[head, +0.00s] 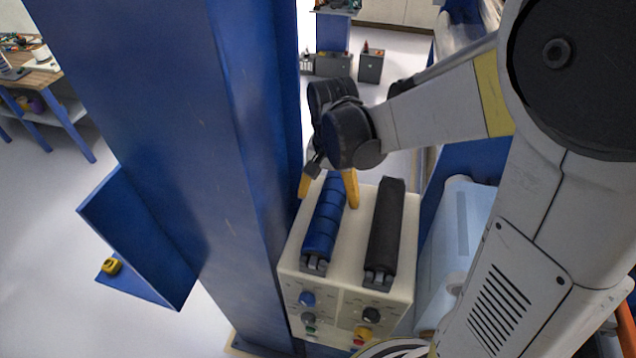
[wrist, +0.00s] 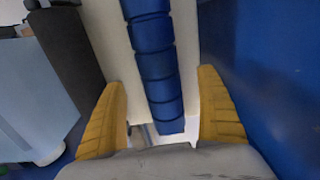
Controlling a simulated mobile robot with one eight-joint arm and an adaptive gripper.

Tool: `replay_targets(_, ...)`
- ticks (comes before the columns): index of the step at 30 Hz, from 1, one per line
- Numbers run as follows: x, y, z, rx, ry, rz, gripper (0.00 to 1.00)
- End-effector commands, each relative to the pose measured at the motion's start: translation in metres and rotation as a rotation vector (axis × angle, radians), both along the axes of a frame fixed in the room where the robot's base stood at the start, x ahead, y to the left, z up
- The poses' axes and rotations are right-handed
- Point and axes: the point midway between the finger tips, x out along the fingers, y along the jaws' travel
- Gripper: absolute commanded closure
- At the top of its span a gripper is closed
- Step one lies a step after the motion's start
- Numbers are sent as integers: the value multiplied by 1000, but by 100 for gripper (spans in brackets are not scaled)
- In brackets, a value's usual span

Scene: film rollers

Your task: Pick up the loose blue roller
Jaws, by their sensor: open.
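The blue roller (head: 324,222) lies lengthwise on top of a cream control box, to the left of a black roller (head: 386,230). It also shows in the wrist view (wrist: 155,62), running from the top edge down between my fingers. My gripper (head: 329,190) has yellow fingers and is open over the far end of the blue roller, one finger on each side. In the wrist view my gripper (wrist: 163,112) shows a gap on both sides of the roller. I cannot tell how far down the fingertips reach.
The cream box (head: 355,215) has knobs on its front. A blue column (head: 235,150) stands close at its left. A pale blue translucent container (head: 459,240) is at its right. A yellow object (head: 111,266) lies on a blue ledge at lower left.

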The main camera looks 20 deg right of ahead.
Motion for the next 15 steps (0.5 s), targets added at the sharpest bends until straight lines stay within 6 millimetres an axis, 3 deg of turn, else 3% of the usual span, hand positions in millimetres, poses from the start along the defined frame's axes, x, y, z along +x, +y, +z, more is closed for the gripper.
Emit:
replay_targets(12, 2, -3, -51, -1, -1, 1, 15)
replay_targets(15, 1, -3, -56, -1, -1, 1, 15)
